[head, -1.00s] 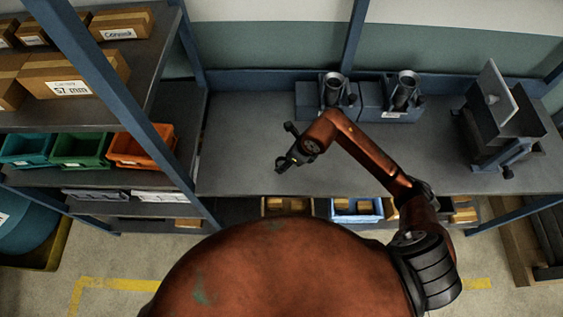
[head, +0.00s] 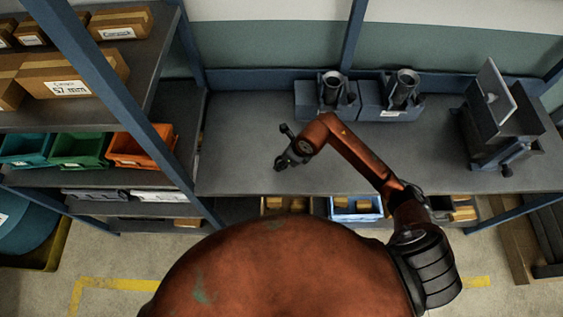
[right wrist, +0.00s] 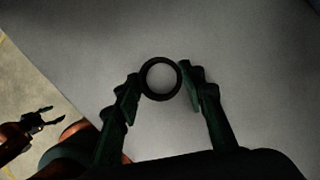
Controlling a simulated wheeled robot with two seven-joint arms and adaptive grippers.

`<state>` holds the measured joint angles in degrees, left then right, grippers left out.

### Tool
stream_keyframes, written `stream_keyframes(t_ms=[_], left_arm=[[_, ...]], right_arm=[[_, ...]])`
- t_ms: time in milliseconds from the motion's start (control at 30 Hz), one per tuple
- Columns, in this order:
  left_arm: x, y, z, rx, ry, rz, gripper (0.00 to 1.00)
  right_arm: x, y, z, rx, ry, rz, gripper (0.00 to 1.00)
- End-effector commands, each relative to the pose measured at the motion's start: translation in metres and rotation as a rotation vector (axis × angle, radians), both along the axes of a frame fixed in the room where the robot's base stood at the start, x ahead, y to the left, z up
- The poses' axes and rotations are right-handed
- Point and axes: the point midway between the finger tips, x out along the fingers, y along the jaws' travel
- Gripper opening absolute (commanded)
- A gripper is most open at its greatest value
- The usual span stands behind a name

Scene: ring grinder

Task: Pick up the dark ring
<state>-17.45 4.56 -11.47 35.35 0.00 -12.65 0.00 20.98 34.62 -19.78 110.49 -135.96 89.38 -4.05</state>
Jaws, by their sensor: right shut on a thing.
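The dark ring (right wrist: 161,78) is a small black circle with a round hole, seen in the right wrist view against the grey bench top. My right gripper (right wrist: 164,82) has its two fingers on either side of the ring and is shut on it. In the head view the right gripper (head: 283,164) is low over the bench's left part, and the ring cannot be made out there. My left gripper (right wrist: 49,115) shows at the left edge of the right wrist view, fingers apart and empty, over the floor.
The grey bench (head: 240,150) is clear around the right gripper. Two blue blocks with dark cylinders (head: 332,92) stand at the back. A machine with a tilted plate (head: 497,125) stands at the right. A shelf with boxes and an orange bin (head: 142,147) is at the left.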

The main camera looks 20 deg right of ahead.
Motion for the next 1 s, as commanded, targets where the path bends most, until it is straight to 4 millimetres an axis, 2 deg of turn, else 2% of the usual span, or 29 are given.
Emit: stream_keyframes(t_ms=[200,567,767,1000], left_arm=[[0.004,0.0,0.0,0.0,-0.004,-0.001,0.57],[0.008,0.0,0.0,0.0,-0.01,-0.002,0.57],[0.008,0.0,-0.002,0.0,-0.01,-0.002,0.57],[0.008,0.0,0.0,0.0,-0.01,-0.002,0.57]], right_arm=[[0.0,0.0,0.001,0.001,-0.001,0.0,0.1],[0.001,0.0,0.007,0.0,-0.004,0.0,0.1],[0.002,0.0,0.033,-0.003,-0.008,0.003,0.1],[-0.036,-0.027,0.085,-0.005,-0.007,0.002,0.1]])
